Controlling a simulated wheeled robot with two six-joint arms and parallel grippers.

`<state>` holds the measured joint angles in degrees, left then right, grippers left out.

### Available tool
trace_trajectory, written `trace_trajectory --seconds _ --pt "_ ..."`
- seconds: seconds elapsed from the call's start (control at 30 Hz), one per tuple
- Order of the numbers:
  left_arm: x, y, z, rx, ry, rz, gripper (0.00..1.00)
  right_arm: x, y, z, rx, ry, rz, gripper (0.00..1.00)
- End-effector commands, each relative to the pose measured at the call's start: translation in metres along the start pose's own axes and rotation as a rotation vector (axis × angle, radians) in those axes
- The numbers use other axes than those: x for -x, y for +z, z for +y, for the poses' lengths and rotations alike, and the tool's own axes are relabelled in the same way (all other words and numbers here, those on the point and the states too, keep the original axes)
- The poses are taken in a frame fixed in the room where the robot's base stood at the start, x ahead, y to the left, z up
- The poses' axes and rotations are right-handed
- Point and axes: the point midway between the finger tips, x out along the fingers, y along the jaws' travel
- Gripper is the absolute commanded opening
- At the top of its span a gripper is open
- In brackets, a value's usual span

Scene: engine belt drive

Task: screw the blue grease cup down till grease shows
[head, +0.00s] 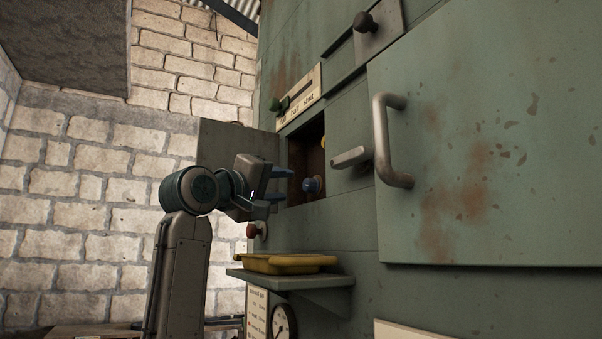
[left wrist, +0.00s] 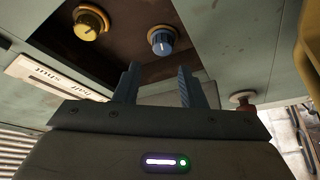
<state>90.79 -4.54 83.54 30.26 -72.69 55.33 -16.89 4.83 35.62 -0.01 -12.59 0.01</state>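The blue grease cup (head: 312,185) sits low inside a square opening in the green machine panel. It also shows in the left wrist view (left wrist: 162,41), beyond and between the lines of my fingers. My left gripper (head: 281,184) is open in front of the opening, its two blue fingers pointing at the cup and apart from it. In the left wrist view nothing is between the fingers (left wrist: 157,80). A yellow cup (left wrist: 90,22) sits in the same recess, mostly hidden in the head view. I cannot make out any grease. My right gripper is not in view.
A lever handle (head: 352,157) juts out right of the opening, and a large door handle (head: 388,140) is farther right. A shelf (head: 318,282) with a yellow tray (head: 285,264) lies below. A red knob (head: 252,231) is below left of the opening. A slider (head: 297,98) sits above.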

Motion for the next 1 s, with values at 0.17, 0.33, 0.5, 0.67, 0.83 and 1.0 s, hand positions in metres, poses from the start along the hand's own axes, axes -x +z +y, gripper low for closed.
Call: trace_trajectory --seconds 0.17,0.33,0.5,0.67,0.83,1.0 --pt "-0.037 -0.002 0.004 0.002 -0.002 -0.003 0.37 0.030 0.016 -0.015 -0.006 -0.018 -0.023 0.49" --pt "-0.059 -0.001 0.003 0.001 -0.001 -0.003 0.37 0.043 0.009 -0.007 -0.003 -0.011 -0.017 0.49" --pt "-0.069 0.000 0.001 0.000 0.000 -0.001 0.37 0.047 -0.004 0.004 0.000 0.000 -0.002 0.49" --pt "-0.070 0.000 0.000 -0.001 0.000 -0.001 0.37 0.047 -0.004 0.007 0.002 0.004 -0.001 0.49" --pt "-0.070 0.000 0.000 -0.001 0.000 -0.001 0.33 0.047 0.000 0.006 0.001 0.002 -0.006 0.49" --pt "-0.070 0.000 0.000 -0.001 0.000 -0.001 0.05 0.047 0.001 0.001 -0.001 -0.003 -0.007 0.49"
